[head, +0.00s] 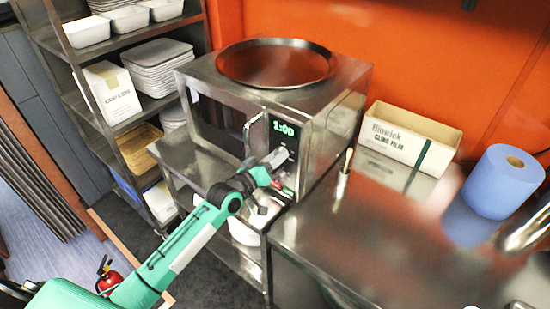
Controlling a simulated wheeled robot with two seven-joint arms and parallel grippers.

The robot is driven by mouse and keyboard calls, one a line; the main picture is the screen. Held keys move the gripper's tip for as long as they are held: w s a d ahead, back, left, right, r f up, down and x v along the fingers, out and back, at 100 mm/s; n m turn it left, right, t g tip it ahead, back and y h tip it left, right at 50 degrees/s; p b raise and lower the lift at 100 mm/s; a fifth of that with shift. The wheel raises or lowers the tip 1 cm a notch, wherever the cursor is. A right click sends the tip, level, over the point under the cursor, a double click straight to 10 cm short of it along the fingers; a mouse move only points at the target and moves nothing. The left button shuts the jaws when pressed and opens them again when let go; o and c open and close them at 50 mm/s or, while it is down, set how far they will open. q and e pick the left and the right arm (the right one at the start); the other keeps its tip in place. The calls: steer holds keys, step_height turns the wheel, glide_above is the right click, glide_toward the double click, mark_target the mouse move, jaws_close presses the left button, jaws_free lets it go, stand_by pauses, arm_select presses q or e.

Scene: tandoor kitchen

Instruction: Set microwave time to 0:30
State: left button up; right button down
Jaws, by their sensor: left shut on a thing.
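The steel microwave (312,108) stands on a metal shelf unit, its door closed. Its green display (285,128) reads 1:00. Below the display, the dark control panel (300,151) is partly covered by my left gripper (277,157). The gripper comes in from the lower left, and its fingertips are at the panel, shut on what looks like the control knob, which is mostly hidden behind them. Small red and green buttons (287,191) show below the gripper. My right gripper is not in view.
A round metal tray (276,62) lies on the microwave. To the right, the steel counter (390,235) holds a white box (408,137), a blue paper roll (503,182) and a small brush (344,172). A rack (116,128) with dishes stands left.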

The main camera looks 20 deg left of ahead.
arm_select(q)
steer(key=shift+n, duration=1.2)
steer(key=shift+f, duration=0.1)
steer(key=o, duration=1)
steer(key=shift+c, duration=0.2)
steer(key=shift+s, duration=0.1)
steer(key=b+v, duration=0.4)
steer(key=v, duration=0.9)
steer(key=shift+s+a+f, duration=0.15)
steer(key=shift+s, duration=0.15)
